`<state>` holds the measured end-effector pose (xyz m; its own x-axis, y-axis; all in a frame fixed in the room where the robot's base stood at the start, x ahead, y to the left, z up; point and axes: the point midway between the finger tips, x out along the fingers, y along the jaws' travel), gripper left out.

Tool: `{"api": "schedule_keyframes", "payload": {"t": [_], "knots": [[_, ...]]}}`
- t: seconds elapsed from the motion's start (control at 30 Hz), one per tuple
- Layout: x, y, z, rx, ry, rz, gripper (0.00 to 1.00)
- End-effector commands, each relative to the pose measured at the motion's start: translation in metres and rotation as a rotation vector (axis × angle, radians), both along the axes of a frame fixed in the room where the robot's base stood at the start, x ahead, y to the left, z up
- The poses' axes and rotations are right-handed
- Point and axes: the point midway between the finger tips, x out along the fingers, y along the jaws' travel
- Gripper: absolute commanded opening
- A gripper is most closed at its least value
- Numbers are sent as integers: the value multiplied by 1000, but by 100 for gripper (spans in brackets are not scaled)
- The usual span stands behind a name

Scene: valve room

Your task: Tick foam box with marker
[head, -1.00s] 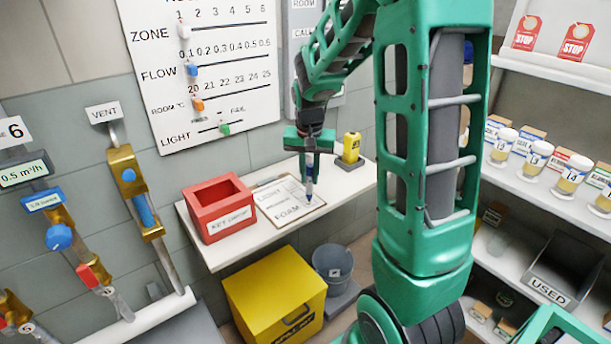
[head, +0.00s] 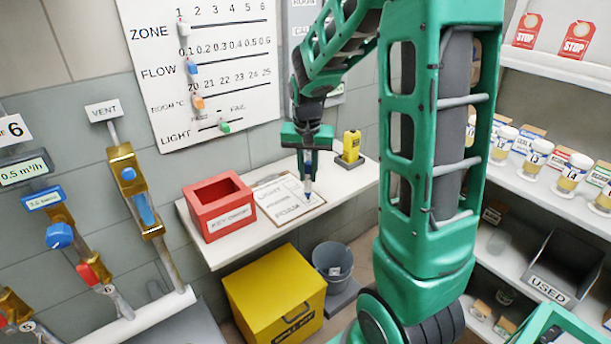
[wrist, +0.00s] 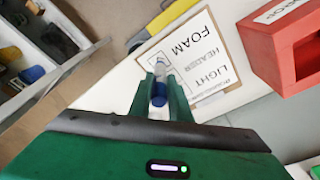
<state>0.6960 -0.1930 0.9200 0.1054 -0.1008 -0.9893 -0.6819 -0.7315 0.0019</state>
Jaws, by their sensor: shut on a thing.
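My gripper (head: 308,152) is shut on a blue and white marker (head: 308,176), held upright, tip down, over the right side of the paper sheet (head: 272,196). In the wrist view the marker (wrist: 159,92) sits between my fingers (wrist: 160,105). The sheet (wrist: 222,95) lies on a brown board and reads FOAM, HEADER and LIGHT. The word FOAM (wrist: 191,36) is at the end farthest from my gripper in the wrist view. The marker's tip is near the column of boxes beside the words. I cannot tell whether it touches the paper, and no tick is clear.
A red open box (head: 220,207) stands left of the sheet on the white shelf (head: 345,190). A yellow object (head: 349,148) stands behind and to the right. A yellow bin (head: 275,295) and grey bucket (head: 333,262) are below.

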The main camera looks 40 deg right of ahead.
Motion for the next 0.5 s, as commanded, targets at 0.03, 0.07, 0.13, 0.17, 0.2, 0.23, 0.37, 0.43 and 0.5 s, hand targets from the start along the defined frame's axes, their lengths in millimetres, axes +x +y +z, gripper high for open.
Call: {"api": "schedule_keyframes", "payload": {"t": [0.03,0.07,0.13,0.17,0.2,0.23,0.37,0.43,0.5], "knots": [[0,0,4,-1,-2,0,0],[1,0,7,-1,-2,0,0],[1,0,12,-1,-4,-1,0],[1,0,14,-1,-4,-1,0],[1,0,16,0,-4,-1,0],[1,0,19,-1,-3,-1,0],[1,0,27,-1,-4,-1,0],[1,0,33,-1,-4,0,0],[1,0,37,-1,-6,0,0]]}}
